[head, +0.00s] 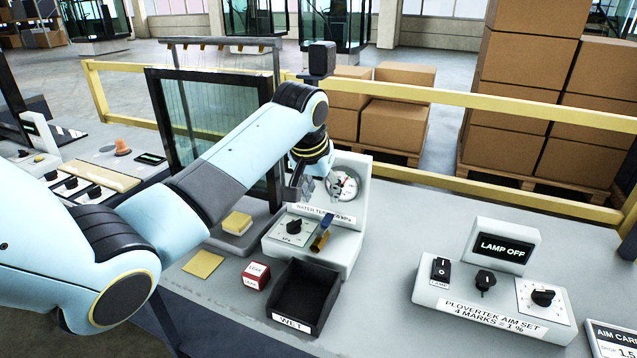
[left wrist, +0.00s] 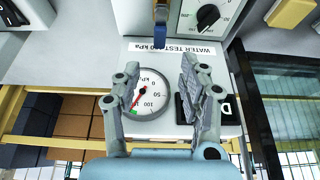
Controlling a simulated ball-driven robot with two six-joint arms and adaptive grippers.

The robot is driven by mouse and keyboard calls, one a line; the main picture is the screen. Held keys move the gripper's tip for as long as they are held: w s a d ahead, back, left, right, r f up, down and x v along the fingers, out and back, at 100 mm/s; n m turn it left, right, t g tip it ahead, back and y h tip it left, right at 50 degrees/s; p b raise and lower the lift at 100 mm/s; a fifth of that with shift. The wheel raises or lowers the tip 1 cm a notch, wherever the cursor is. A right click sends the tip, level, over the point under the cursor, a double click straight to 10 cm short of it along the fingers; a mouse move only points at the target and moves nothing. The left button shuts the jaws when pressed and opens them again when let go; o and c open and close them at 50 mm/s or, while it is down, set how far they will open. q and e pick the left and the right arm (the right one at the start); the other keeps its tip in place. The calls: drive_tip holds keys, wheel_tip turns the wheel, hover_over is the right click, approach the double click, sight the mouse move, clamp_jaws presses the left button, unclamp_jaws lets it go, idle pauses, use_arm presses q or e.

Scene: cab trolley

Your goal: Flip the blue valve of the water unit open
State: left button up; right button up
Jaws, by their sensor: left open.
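The water unit (head: 352,232) is a pale grey box with a raised back panel, labelled as a water test in kPa. Its blue valve (head: 327,222) is a small lever above a brass spout (head: 320,241) on the front. In the left wrist view, the blue valve (left wrist: 160,32) points from the brass part toward the round gauge (left wrist: 149,97). My left gripper (head: 316,192) is open and empty above the unit, in front of the gauge. In the left wrist view, the fingertips (left wrist: 160,62) straddle a gap short of the valve, apparently not touching it. My right gripper is not visible.
A black WET tray (head: 303,292) stands in front of the unit, beside a small red-and-white block (head: 256,275). Yellow sponges (head: 237,222) lie left. A glass pane (head: 215,125) stands behind my left arm. The lamp panel (head: 490,300) is right, with bare bench between.

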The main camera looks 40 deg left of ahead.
use_arm(q)
drive_tip(key=shift+v, duration=1.4)
drive_tip(key=s+d+f+m, duration=0.1)
drive_tip(key=s+d+f, duration=0.1)
drive_tip(key=s, duration=0.5)
drive_tip(key=s+d+f+m, duration=0.1)
drive_tip(key=s+d+f, duration=0.2)
drive_tip(key=s, duration=0.4)
drive_tip(key=s+d+r+m, duration=0.1)
drive_tip(key=s+d, duration=0.1)
drive_tip(key=s, duration=0.6)
drive_tip(key=s+d+r+m, duration=0.1)
drive_tip(key=s+r, duration=0.1)
drive_tip(key=s, duration=0.7)
wheel_tip(320, 180, down, 33)
drive_tip(key=s+a+g+b, duration=0.2)
drive_tip(key=b, duration=0.5)
drive_tip(key=s+a+f+g+b, duration=0.1)
drive_tip(key=s+f+b, duration=0.4)
drive_tip(key=s+f, duration=1.3)
wheel_tip(320, 180, down, 4)
drive_tip(key=shift+s+f+n+g+b, duration=0.25)
drive_tip(key=shift+n+g+b, duration=0.05)
drive_tip(key=shift+n+b, duration=0.1)
